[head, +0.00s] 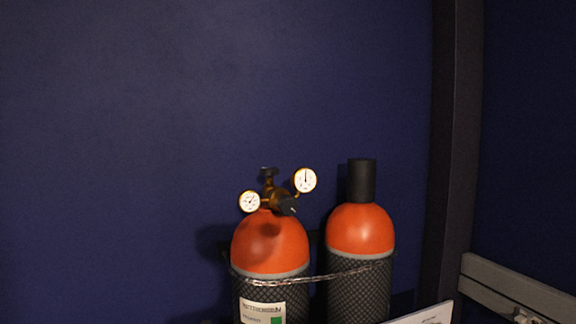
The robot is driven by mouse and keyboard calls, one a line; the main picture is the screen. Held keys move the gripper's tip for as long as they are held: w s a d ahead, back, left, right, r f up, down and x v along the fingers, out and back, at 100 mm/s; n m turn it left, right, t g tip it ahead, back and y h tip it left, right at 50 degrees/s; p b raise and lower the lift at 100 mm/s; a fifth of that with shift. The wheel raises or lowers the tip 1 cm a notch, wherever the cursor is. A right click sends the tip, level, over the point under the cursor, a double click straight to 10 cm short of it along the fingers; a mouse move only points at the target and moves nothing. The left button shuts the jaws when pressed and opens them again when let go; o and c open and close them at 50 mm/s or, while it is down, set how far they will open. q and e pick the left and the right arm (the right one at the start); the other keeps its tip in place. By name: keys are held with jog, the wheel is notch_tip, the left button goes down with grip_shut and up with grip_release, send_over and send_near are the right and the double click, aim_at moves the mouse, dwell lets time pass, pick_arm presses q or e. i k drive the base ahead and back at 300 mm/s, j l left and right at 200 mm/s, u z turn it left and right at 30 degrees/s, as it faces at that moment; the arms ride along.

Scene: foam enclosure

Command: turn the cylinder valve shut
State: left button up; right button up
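Two gas cylinders with orange domed tops and dark mesh sleeves stand upright side by side at the lower middle of the head view. The left cylinder (268,246) carries a brass regulator with two round white gauges, a smaller left gauge (250,202) and a right gauge (305,180). A dark valve knob (268,171) sits on top of the regulator, and another dark knob (289,206) faces me. The right cylinder (360,230) has a tall black cap (361,180). Neither of my grippers is in view.
A chain (315,277) runs across the front of both cylinders. A blue wall (150,120) stands behind them. A dark vertical post (450,150) and a grey rail (515,288) are on the right. A pale panel (428,314) shows at the bottom.

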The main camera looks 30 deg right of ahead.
aim_at(269, 172)
jog(key=k+l, duration=0.15)
jog(key=l, duration=0.25)
jog(key=k+l, duration=0.2)
jog(key=l, duration=0.15)
jog(key=k+l, duration=0.15)
jog(key=l, duration=0.25)
jog(key=k+l+u, duration=0.1)
jog(key=l, duration=0.3)
jog(key=k+l, duration=0.25)
jog(key=l, duration=0.1)
